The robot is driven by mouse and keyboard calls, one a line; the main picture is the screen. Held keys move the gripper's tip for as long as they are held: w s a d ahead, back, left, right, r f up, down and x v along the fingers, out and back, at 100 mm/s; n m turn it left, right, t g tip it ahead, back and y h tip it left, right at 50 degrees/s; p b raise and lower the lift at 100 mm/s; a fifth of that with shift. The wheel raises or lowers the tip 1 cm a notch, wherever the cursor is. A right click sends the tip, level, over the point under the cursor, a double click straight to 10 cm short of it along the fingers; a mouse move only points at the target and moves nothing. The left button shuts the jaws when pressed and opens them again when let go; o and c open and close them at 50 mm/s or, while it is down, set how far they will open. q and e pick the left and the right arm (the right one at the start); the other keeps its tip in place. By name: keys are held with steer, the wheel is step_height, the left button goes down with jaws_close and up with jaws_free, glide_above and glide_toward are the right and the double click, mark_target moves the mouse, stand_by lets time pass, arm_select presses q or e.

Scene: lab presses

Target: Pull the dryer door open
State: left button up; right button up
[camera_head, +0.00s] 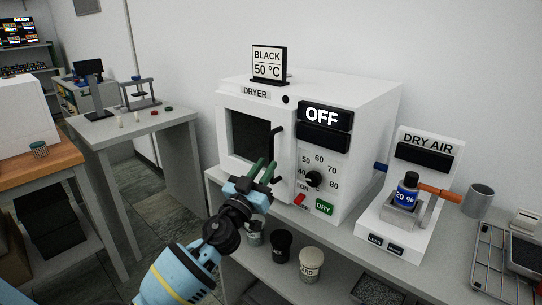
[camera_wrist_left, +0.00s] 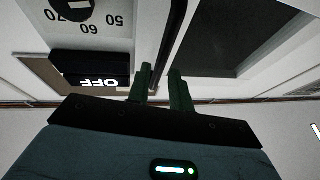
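The white dryer (camera_head: 345,95) stands on the grey bench, its display reading OFF. Its door (camera_head: 237,120), with a dark window (camera_head: 250,135), looks shut. A dark vertical handle (camera_head: 277,145) is at the door's right edge. My left gripper (camera_head: 263,168) is in front of the handle's lower part, its green fingers pointing at the door. In the left wrist view, which looks upside down, the fingers (camera_wrist_left: 161,75) are apart and the dark handle (camera_wrist_left: 172,40) runs toward the gap between them. I cannot tell if they touch it. My right gripper is not in view.
Several small jars, including a black-lidded one (camera_head: 281,243), stand on the lower shelf below the dryer. A dry air unit (camera_head: 425,165) holding a blue-labelled bottle (camera_head: 407,190) is to the right. Floor (camera_head: 165,205) is free left of the dryer.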

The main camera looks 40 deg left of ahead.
mark_target(270, 159)
arm_select(q)
steer(key=shift+x, duration=2.15)
jaws_close()
